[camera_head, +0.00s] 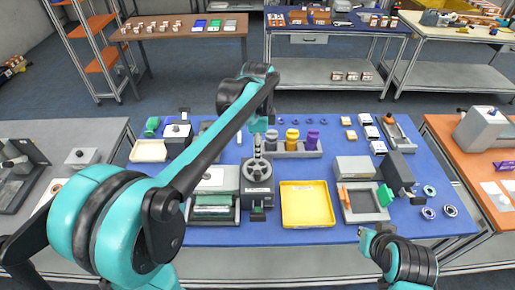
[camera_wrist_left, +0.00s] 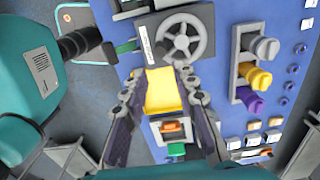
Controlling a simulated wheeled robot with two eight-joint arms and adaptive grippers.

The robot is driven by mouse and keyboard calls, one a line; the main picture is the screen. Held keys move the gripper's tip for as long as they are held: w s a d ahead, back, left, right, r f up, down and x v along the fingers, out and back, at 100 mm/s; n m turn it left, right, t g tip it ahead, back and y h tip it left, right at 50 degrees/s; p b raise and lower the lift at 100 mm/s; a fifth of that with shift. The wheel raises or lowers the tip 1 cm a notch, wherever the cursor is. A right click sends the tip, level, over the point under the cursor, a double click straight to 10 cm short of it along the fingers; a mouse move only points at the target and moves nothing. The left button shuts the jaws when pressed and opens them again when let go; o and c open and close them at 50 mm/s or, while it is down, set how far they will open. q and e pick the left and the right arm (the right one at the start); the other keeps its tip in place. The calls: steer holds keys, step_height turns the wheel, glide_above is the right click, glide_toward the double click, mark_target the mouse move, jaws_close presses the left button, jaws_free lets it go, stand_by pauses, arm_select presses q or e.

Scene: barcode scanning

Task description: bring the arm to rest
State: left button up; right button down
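My left arm reaches in from the left across the blue table, and its gripper (camera_head: 257,146) points down above the grey device with the round wheel (camera_head: 258,168). In the left wrist view the two fingers of this gripper (camera_wrist_left: 162,92) are spread apart with nothing between them. The yellow tray (camera_wrist_left: 163,98) shows beyond the gap, lower down on the table. My right arm shows only as a teal and black part at the bottom right, and I see no fingers on it.
The yellow tray (camera_head: 306,205) lies right of the wheel device. Grey, yellow and purple cylinders (camera_head: 292,140) stand in a holder behind it. A grey box (camera_head: 354,167) and a grey tray (camera_head: 364,203) are farther right. Side tables flank the blue table (camera_head: 340,237).

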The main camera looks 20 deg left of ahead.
arm_select(q)
steer(key=shift+s+f, duration=0.1)
stand_by(0.3)
steer(key=s+a+f+n+t+b, duration=0.2)
steer(key=s+f+n+t+b, duration=0.5)
steer(key=s+f+n+b, duration=0.4)
steer(key=s+f+n, duration=0.3)
steer(key=s+f, duration=0.1)
steer(key=s, duration=0.2)
steer(key=shift+a+f+n+b, duration=0.35)
steer(key=shift+a+n+b, duration=0.05)
